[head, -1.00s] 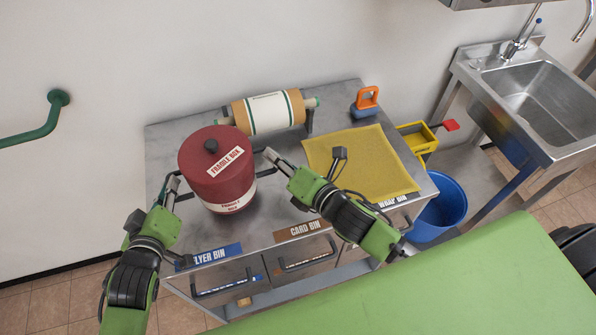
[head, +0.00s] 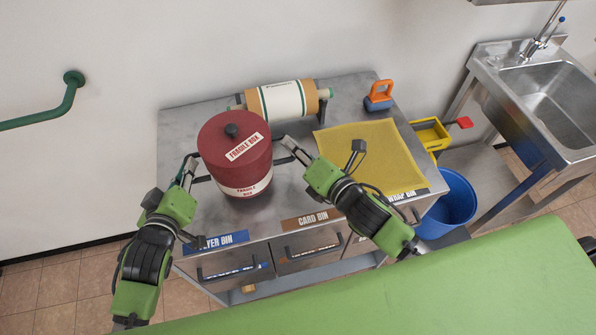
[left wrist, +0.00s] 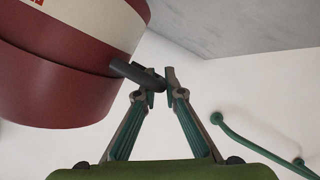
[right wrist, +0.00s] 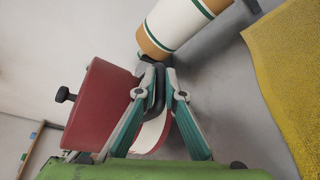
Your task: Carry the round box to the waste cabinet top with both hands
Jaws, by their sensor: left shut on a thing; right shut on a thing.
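The round box (head: 222,143) is dark red with a black lid knob, a white lower band and "FRAGILE BOX" labels. It is upright over the left part of the steel waste cabinet top (head: 290,196); whether it touches the top I cannot tell. My left gripper (head: 191,165) is shut on the box's left side handle, which shows dark in the left wrist view (left wrist: 140,75). My right gripper (head: 284,143) is shut on the right side handle, seen in the right wrist view (right wrist: 155,85). The box (left wrist: 60,70) fills the left wrist view's upper left.
A paper roll (head: 285,99) on a holder stands behind the box. A yellow mat (head: 370,155) and an orange-handled blue tool (head: 379,96) lie to the right. A blue bin (head: 449,205), a sink (head: 550,100) and a green surface (head: 400,290) border the cabinet.

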